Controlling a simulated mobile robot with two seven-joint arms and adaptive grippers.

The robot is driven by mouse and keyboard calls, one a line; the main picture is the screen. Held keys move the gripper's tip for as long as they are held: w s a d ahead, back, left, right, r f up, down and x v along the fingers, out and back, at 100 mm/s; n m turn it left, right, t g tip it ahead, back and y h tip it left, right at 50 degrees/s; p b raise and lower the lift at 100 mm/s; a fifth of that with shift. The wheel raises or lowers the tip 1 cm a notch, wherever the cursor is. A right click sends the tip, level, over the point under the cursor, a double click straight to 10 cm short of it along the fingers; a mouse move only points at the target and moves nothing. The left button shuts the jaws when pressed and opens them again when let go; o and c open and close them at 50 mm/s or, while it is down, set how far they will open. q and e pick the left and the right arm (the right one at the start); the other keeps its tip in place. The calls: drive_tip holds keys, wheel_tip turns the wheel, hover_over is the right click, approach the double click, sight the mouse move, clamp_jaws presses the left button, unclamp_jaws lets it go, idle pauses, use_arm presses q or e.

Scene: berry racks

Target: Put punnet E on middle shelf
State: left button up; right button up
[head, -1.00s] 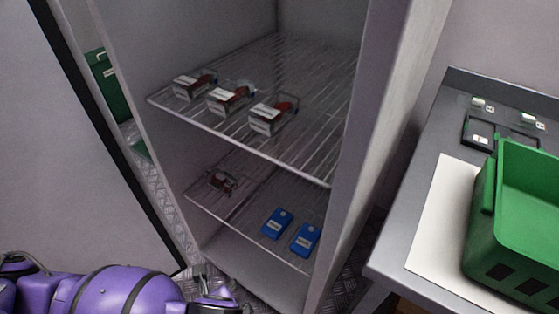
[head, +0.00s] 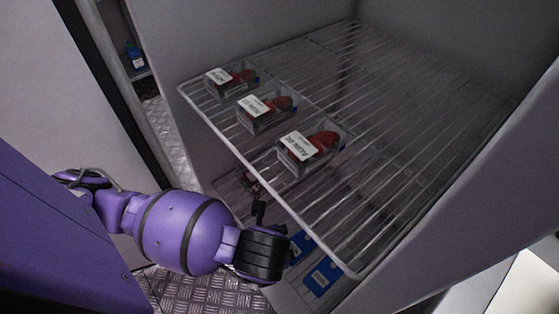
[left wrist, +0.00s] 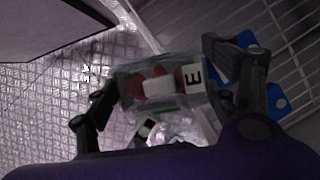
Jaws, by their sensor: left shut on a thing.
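Punnet E (left wrist: 163,86), a clear box with red berries and a white label reading E, is between the fingers of my left gripper (left wrist: 168,80) in the left wrist view. The gripper is shut on it. In the head view my left gripper (head: 258,205) is low at the fridge's front, below the front edge of the upper wire shelf (head: 420,130); a small dark red thing, perhaps the punnet, shows dimly by the fingers. Three labelled berry punnets stand in a row along that shelf's left side: the far one (head: 231,82), the middle one (head: 267,108) and the near one (head: 311,147). My right gripper is not in view.
Two blue packs (head: 322,277) lie on the lower shelf, partly behind my gripper. The upper shelf is bare to the right of its punnets. The cabinet's side wall (head: 470,190) bounds it on the right. A pale worktop (head: 520,285) is at bottom right.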

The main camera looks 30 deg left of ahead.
use_arm(q)
drive_tip(key=w+a, duration=0.1)
drive_tip(key=w, duration=0.3)
drive_tip(key=w+a, duration=0.2)
drive_tip(key=w, duration=0.3)
drive_tip(key=w+a, duration=0.2)
drive_tip(key=w, duration=0.3)
drive_tip(key=shift+f+b, duration=0.35)
drive_tip(key=shift+f, duration=1.4)
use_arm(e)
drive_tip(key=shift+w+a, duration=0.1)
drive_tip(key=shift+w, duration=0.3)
use_arm(q)
drive_tip(key=shift+f, duration=0.1)
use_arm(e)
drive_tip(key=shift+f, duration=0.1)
use_arm(q)
drive_tip(key=o, duration=1.2)
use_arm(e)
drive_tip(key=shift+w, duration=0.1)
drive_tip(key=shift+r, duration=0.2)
